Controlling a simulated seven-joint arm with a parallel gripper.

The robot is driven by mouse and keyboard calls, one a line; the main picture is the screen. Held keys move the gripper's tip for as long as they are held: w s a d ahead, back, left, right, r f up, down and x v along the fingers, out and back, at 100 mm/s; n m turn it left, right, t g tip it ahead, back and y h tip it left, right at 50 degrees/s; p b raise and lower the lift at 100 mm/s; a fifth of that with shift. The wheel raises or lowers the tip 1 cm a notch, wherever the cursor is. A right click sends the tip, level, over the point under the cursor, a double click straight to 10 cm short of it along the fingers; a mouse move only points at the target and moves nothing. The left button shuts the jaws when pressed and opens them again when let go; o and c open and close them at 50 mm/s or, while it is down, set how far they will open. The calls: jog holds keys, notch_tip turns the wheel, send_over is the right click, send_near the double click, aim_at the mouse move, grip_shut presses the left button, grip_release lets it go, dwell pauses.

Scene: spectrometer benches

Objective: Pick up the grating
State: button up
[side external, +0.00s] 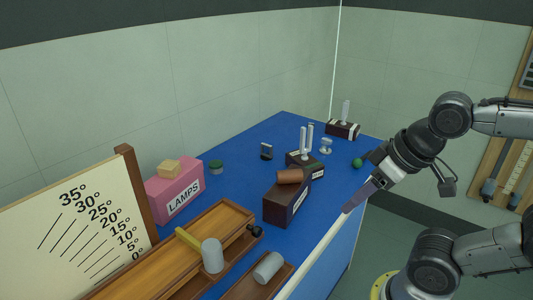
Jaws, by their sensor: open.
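A small dark-framed piece with a pale face (266,151) stands on the blue bench top (240,150), left of the dark blocks; it may be the grating, but it is too small to be sure. A small pale piece on a foot (326,146) stands further right. My gripper (352,204) is open, pointing down and left at the bench's right edge. It is apart from both pieces, to their right and nearer the camera. Its fingers overlap in this view, and nothing shows between them.
A dark box (286,204) with a brown cylinder (289,176) lies between my gripper and the dark-framed piece. Behind are upright pale tubes (303,141) in a block. A pink LAMPS box (175,192), wooden rail (165,255) and angle board (75,235) fill the left.

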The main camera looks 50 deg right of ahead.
jog(key=w+r+m+t, duration=0.1)
jog(key=w+r+m, duration=0.95)
jog(key=m, duration=0.35)
jog(key=w+d+r+m, duration=0.2)
jog(key=w+d+m, duration=0.1)
jog(key=w+m, duration=0.3)
jog(key=w+d+r+m, duration=0.2)
jog(key=w+d+m, duration=0.15)
jog(key=w, duration=0.45)
jog(key=m+g, duration=0.2)
jog(key=m, duration=0.9)
send_over(270, 157)
jog(key=s, duration=0.2)
jog(key=f, duration=2.9)
jog(key=shift+d+f, duration=0.2)
jog(key=shift+d, duration=0.2)
jog(key=shift+w+x, duration=0.1)
jog(key=shift+x, duration=1.25)
jog(key=shift+w+x, duration=0.15)
jog(key=shift+x, duration=1.2)
